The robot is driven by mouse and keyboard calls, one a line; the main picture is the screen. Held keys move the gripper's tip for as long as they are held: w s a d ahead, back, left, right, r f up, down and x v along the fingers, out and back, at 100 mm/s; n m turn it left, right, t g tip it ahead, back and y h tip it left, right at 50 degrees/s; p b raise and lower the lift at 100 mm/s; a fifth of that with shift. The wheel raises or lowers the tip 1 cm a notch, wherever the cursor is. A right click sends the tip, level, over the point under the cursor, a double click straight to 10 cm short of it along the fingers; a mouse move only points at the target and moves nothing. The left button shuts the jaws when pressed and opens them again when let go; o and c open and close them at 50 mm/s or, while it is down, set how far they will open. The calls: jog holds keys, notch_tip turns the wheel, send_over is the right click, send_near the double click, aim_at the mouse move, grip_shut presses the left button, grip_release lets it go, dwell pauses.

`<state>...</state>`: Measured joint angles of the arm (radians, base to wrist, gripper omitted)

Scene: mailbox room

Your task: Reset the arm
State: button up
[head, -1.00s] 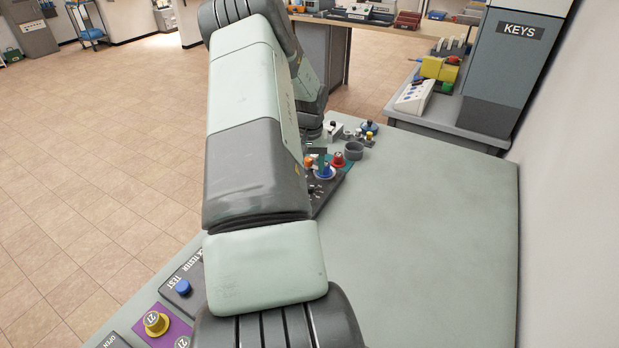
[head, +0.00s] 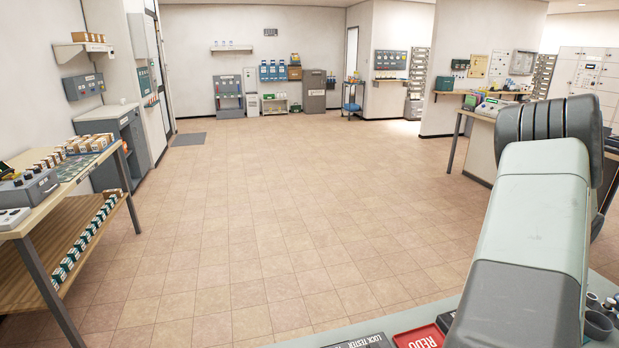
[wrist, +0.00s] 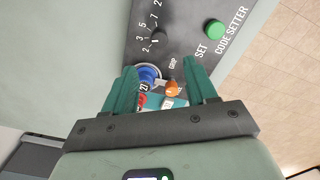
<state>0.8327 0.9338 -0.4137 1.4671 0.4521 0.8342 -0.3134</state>
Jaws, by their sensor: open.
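My gripper (wrist: 160,88) shows in the wrist view with its two green fingers spread apart and nothing held between them. It is above a dark panel marked SET and CODE SETTER (wrist: 210,40). A blue knob (wrist: 148,76), an orange knob (wrist: 172,88) and a red piece (wrist: 143,101) show between the fingers, below them. In the head view only my arm shows, along the right side; the gripper itself is out of that picture.
A green button (wrist: 213,29) is on the panel. In the head view a red REDO tray (head: 420,338) and a lock tester (head: 362,342) are at the bottom edge. A shelf table (head: 62,220) stands at the left. The tiled floor (head: 270,220) between is clear.

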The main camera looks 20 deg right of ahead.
jog(key=w+a+r+n+t, duration=0.1)
jog(key=w+a+r+n, duration=0.1)
jog(key=w+a+r, duration=0.5)
jog(key=w+a+r+n+t, duration=0.1)
jog(key=w+a+r, duration=0.4)
jog(key=a+r, duration=0.35)
jog(key=a+r+n+t, duration=0.2)
jog(key=a+r+n, duration=0.2)
jog(key=a+r, duration=0.9)
jog(key=s+a+r+n+t, duration=0.1)
jog(key=s+a+r+n, duration=0.25)
jog(key=a, duration=0.65)
jog(key=s+a+r+n+t, duration=0.1)
jog(key=s+a+r+n, duration=0.1)
jog(key=s+a, duration=0.5)
jog(key=s+a+f, duration=0.4)
jog(key=s+a, duration=0.1)
jog(key=s, duration=0.2)
jog(key=shift+s, duration=0.25)
jog(key=shift+d, duration=0.1)
